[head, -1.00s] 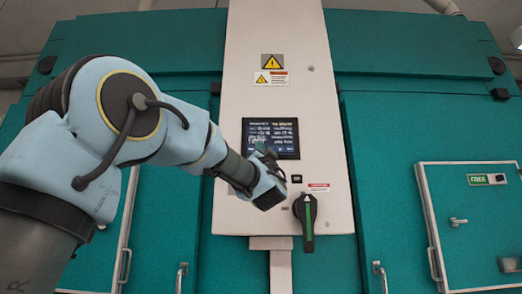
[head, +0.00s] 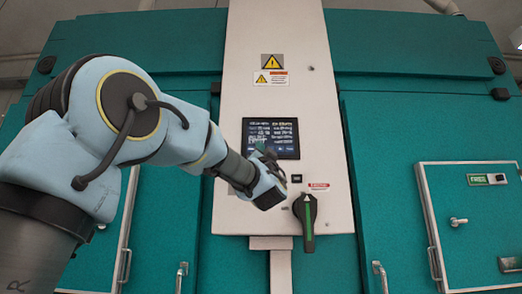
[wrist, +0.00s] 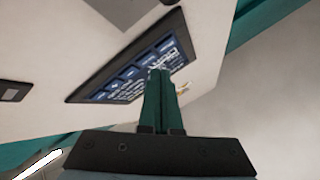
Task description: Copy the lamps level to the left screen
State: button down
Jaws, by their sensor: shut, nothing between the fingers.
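A dark screen (head: 271,138) with small rows of pale text is set in the white control panel in the head view. The text is too small to read. My gripper (head: 262,158) is at the screen's lower left edge, in front of the panel. In the wrist view the screen (wrist: 135,70) shows a row of blue buttons and some text. My green gripper fingers (wrist: 157,75) are shut and empty, with their tips over the screen. I cannot tell whether the tips touch the glass.
A black rotary switch (head: 307,217) with a green stripe sits below right of the screen. Warning labels (head: 271,70) are above it. Teal chamber doors flank the panel. The right one has a small hatch with a green display (head: 478,179) and handle (head: 458,221).

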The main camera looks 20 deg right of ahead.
jog(key=shift+w, duration=0.15)
dwell(0.5)
jog(key=shift+w+d, duration=0.15)
jog(key=shift+w, duration=0.05)
jog(key=shift+w+d, duration=0.15)
jog(key=shift+w, duration=0.15)
dwell(0.6)
dwell(0.3)
jog(key=shift+s+a+b, duration=0.35)
jog(key=shift+s+b, duration=0.15)
jog(key=shift+s, duration=0.15)
jog(key=shift+s, duration=0.1)
jog(key=s+b, duration=0.1)
jog(key=s+a, duration=0.1)
jog(key=s, duration=0.1)
jog(key=s+a+b, duration=0.1)
jog(key=shift+s+b, duration=0.2)
jog(key=shift+b, duration=0.1)
